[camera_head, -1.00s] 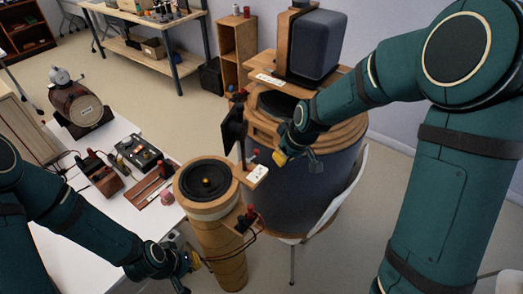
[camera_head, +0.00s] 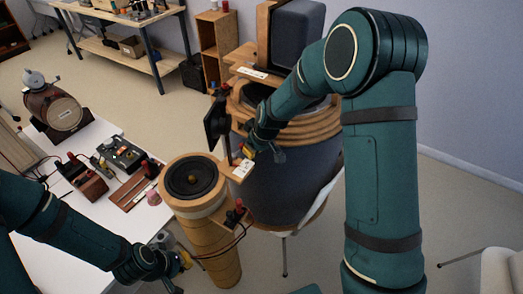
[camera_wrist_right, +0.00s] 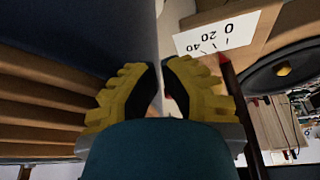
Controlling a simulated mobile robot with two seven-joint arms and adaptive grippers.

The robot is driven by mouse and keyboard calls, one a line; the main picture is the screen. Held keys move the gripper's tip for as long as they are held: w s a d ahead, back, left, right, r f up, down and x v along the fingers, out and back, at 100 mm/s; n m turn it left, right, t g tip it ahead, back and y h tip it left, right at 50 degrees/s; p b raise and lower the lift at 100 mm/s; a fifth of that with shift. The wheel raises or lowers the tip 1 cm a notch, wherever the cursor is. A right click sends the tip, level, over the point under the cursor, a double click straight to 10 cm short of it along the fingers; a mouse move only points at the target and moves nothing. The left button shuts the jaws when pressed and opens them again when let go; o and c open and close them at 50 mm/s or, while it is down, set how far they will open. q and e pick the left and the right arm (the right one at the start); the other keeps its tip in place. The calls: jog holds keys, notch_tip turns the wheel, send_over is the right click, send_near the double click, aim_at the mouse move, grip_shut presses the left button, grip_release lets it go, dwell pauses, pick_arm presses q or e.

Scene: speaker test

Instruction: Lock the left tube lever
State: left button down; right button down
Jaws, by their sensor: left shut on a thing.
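The left tube (camera_head: 217,263) is an upright wooden cylinder with a black speaker cone (camera_head: 191,177) on top. A bracket at its top right carries a white scale label (camera_head: 243,169), whose numbers show in the right wrist view (camera_wrist_right: 216,35). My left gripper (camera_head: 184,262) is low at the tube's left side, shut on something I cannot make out. My right gripper (camera_head: 250,153) is just above and beside the label. In the right wrist view its yellow fingers (camera_wrist_right: 164,85) stand slightly apart with nothing visible between them. I cannot clearly identify the lever.
A large dark blue drum (camera_head: 280,170) with wooden rings stands close behind my right gripper. A black panel (camera_head: 213,122) rises behind the tube. Red-black terminals (camera_head: 235,214) with cables sit on its right side. The white table (camera_head: 95,236) at left holds several devices.

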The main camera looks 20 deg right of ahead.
jog(key=shift+w+a, duration=0.25)
jog(key=shift+w, duration=0.25)
jog(key=n+b, duration=0.1)
jog(key=w+b, duration=0.1)
jog(key=w+n+b, duration=0.1)
jog(key=shift+a+r+n+g+y, duration=0.2)
jog(key=shift+r+n+g+y, duration=0.1)
jog(key=shift+y, duration=0.1)
jog(key=shift+s+f, duration=0.1)
dwell(0.4)
